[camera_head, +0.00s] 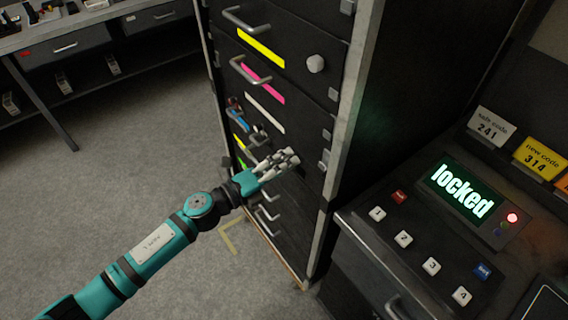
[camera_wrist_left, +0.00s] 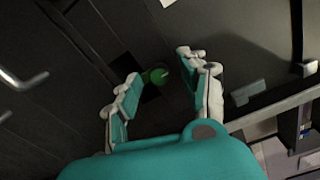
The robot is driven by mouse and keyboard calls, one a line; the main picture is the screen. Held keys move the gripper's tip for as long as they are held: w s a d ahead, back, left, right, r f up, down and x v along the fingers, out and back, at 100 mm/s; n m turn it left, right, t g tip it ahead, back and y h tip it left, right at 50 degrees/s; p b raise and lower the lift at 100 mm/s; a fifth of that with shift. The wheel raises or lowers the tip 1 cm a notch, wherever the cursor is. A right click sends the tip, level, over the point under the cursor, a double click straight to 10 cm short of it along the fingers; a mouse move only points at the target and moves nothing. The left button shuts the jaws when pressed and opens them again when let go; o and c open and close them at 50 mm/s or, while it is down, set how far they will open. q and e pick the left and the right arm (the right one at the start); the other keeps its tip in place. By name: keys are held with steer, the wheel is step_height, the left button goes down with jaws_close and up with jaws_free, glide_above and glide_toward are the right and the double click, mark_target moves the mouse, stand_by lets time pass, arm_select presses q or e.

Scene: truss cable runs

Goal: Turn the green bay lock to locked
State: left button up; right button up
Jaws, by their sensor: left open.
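The cabinet (camera_head: 270,25) stands upright with a stack of dark drawers marked by coloured strips. In the head view my left gripper (camera_head: 288,159) reaches its lower front, and the green lock is hidden behind it. A small part of a green strip (camera_head: 241,163) shows left of the gripper. In the left wrist view the green lock (camera_wrist_left: 158,75) is a small round knob on the dark drawer front. My left gripper's open fingers lie on either side of it, with visible gaps. I cannot tell which setting the lock is at. My right gripper is out of view.
A console (camera_head: 465,130) at the right has numbered buttons and a screen (camera_head: 461,191) reading "locked", with a lit red lamp (camera_head: 512,217). Drawer handles (camera_head: 252,72) stick out from the cabinet. A workbench (camera_head: 95,25) is at the back left. Open floor (camera_head: 120,165) lies left of the cabinet.

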arm_select(q)
steer(key=v, duration=1.2)
steer(key=w+a+f+n+t+y, duration=0.1)
steer(key=w+a+f+n+y, duration=0.1)
steer(key=a+f+n+y, duration=0.45)
steer(key=w+a+f+n+t+y, duration=0.1)
steer(key=a+f+n+t, duration=0.3)
steer(key=f, duration=0.6)
steer(key=s+a+f+n+g+y, duration=0.2)
steer(key=s+f+n+g, duration=0.15)
steer(key=f, duration=0.45)
steer(key=s+a+f+n+g+y, duration=0.25)
steer(key=s+f+n, duration=0.2)
steer(key=f, duration=0.35)
steer(key=s+a+f+n+g+y, duration=0.25)
steer(key=s+f+n, duration=0.35)
steer(key=s+f, duration=0.75)
steer(key=s+d+f+n+g, duration=0.1)
steer(key=s+f+n+g, duration=0.1)
steer(key=s, duration=0.8)
steer(key=s+d+f+n+g, duration=0.2)
steer(key=s+f+n+g, duration=0.1)
steer(key=s, duration=0.6)
steer(key=shift+s+d+f+g, duration=0.3)
steer(key=shift+s+f+g, duration=0.05)
steer(key=shift+g, duration=0.2)
